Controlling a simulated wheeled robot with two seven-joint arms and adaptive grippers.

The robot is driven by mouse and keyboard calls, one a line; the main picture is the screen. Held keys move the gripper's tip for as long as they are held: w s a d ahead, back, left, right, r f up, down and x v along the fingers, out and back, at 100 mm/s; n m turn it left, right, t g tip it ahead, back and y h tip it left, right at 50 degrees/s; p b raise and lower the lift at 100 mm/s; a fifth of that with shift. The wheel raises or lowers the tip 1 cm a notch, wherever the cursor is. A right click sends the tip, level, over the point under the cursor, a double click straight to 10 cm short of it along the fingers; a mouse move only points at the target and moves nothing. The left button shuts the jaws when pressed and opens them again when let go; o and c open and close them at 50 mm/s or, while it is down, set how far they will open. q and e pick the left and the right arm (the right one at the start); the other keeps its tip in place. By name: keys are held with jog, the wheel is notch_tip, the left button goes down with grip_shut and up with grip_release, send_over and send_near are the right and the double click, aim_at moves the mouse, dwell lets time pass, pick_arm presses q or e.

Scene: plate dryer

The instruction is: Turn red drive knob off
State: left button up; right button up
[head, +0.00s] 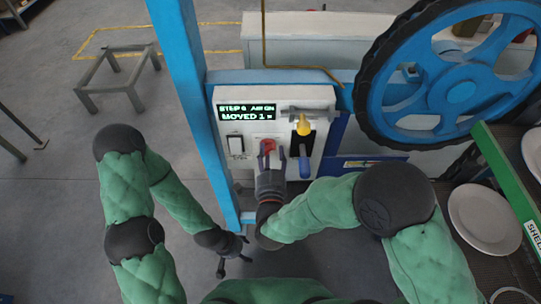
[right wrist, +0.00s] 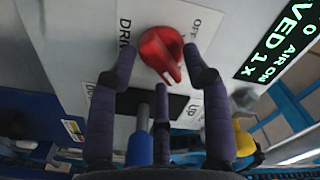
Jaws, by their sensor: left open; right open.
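The red drive knob (head: 268,146) is on the front of the white control panel (head: 225,98). In the right wrist view, the knob (right wrist: 160,50) shows its pointed end toward the lower right, with "DRIVE" lettering to its left and "OFF" above right. My right gripper (head: 270,164) is open just in front of the knob. In the right wrist view, the fingers of my right gripper (right wrist: 162,72) stand on both sides of the knob; contact cannot be told. My left gripper (head: 233,257) is open and empty, low and left of the panel.
A display (head: 247,111) on the panel reads "AIR ON" and "MOVED 1 x". A yellow handle (head: 303,125) and a blue-handled lever (head: 305,168) lie close to the knob's right. A white switch (head: 236,146) is left. A blue post (head: 185,95) borders the panel. White plates (head: 484,218) are at right.

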jog(key=shift+c, duration=0.3)
grip_shut()
jog(key=shift+n, duration=0.3)
jog(key=n+p, duration=0.1)
jog(key=n, duration=0.3)
jog(key=shift+r, duration=0.2)
jog(key=n+p, duration=0.1)
jog(key=n, duration=0.4)
jog(key=shift+a+r+p, duration=0.1)
jog(key=shift+r+p, duration=0.05)
jog(key=shift+p, duration=0.25)
jog(key=n+p, duration=0.1)
jog(key=n, duration=0.3)
jog(key=shift+a+p, duration=0.1)
jog(key=shift+p, duration=0.2)
jog(key=shift+a+n+p, duration=0.15)
jog(key=shift+n+p, duration=0.45)
jog(key=shift+n, duration=1.5)
